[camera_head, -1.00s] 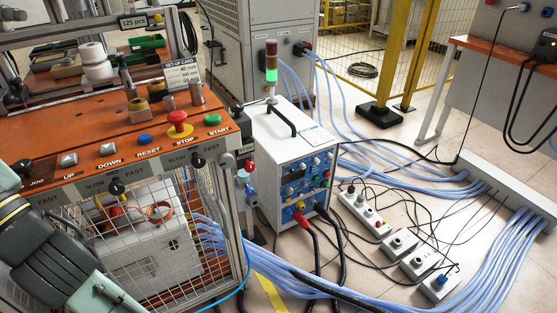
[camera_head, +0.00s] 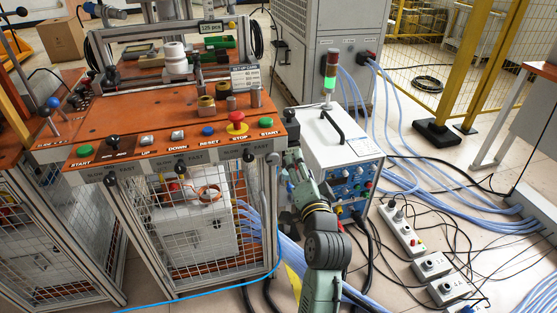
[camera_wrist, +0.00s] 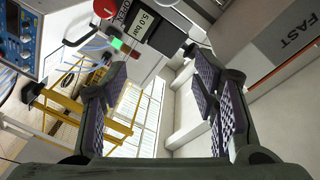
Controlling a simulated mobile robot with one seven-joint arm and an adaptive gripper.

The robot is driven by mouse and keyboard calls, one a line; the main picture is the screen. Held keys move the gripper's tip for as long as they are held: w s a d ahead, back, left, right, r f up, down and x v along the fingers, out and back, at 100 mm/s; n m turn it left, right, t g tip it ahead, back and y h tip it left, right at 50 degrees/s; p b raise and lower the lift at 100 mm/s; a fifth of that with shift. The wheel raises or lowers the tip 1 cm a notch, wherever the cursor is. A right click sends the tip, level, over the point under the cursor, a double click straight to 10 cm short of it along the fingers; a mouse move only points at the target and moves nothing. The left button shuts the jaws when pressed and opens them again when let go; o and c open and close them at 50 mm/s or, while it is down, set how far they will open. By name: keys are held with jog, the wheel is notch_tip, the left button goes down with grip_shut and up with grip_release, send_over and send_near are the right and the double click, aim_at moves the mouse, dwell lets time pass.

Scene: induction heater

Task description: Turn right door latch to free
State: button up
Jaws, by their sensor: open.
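My gripper (camera_wrist: 160,72) is open in the wrist view, with its two padded fingers apart and nothing held between them. In the head view my gripper (camera_head: 293,168) is at the right side of the orange-topped station, between it and the white power unit, partly hidden by my own arm. The station's mesh door (camera_head: 198,225) is on its front, below a strip with black knobs (camera_head: 180,168) marked SLOW and FAST. I cannot clearly make out the right door latch. A small dark part (camera_wrist: 190,50) shows near the right fingertip in the wrist view; I cannot tell what it is.
The white power unit (camera_head: 345,145) stands close right of my arm. A gauge reading 5.0 bar (camera_wrist: 145,27) is beyond the fingers in the wrist view. A panel marked FAST (camera_wrist: 288,42) is close at right. Blue hoses (camera_head: 500,225) and socket boxes (camera_head: 400,228) lie on the floor.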

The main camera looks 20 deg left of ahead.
aim_at(273, 161)
jog(key=s+a+f+m+y, duration=0.2)
jog(key=s+a+f+m, duration=0.1)
jog(key=s+f+m, duration=0.15)
jog(key=shift+m+g, duration=0.25)
jog(key=shift+g, duration=0.15)
jog(key=p+x, duration=0.1)
jog(key=x, duration=0.6)
jog(key=r+p+x, duration=0.1)
jog(key=x, duration=0.2)
jog(key=shift+w+a+p, duration=0.25)
jog(key=shift+a+p, duration=0.05)
jog(key=shift+c, duration=0.3)
jog(key=c, duration=1.1)
